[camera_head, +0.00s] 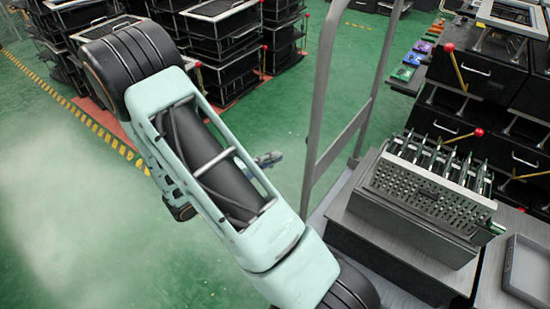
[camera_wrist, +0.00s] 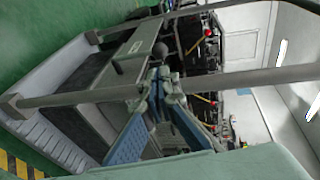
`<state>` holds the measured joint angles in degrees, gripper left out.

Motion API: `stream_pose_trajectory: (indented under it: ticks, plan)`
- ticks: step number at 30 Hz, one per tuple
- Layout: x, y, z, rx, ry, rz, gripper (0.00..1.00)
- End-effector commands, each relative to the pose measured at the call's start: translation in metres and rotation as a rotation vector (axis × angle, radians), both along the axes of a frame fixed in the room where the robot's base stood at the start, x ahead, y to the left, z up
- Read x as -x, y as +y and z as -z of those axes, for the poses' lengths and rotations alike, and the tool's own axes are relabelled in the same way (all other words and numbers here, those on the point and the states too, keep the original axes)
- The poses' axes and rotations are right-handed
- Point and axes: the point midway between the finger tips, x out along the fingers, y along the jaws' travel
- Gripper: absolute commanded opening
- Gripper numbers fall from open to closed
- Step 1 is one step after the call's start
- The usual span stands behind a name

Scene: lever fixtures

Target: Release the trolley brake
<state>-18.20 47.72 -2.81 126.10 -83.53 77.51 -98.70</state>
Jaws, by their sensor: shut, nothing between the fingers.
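The trolley shows in the head view by its grey tubular handle frame (camera_head: 322,95), right of my arm. In the wrist view its rails (camera_wrist: 80,97) cross the picture, with a pale ribbed panel (camera_wrist: 35,130) at the left. A dark round knob (camera_wrist: 160,50) stands beyond my fingertips; it may be the brake lever's end, but I cannot be sure. My gripper (camera_wrist: 160,80) is shut and empty, its tips close to the knob in the picture; I cannot tell whether they touch. In the head view my gripper (camera_head: 268,159) shows as a small grey part beyond my arm.
A perforated metal rack (camera_head: 428,188) sits on a dark box at the right, beside a grey tray (camera_head: 525,265). Black cabinets with red-knobbed levers (camera_head: 478,132) stand behind. Green floor (camera_head: 80,210) is open at the left, with yellow-black tape (camera_head: 85,120).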

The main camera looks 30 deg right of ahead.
Motion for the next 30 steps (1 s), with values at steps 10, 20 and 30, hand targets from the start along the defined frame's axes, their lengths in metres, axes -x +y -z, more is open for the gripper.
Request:
stream_pose_trajectory:
  ticks: [10,20,30]
  plan:
    - [-0.013,-0.073,0.018,0.0,0.0,0.006,0.0]
    - [-0.02,-0.106,0.022,0.0,-0.001,0.001,0.0]
    - [-0.021,-0.107,0.021,0.0,0.0,0.0,0.0]
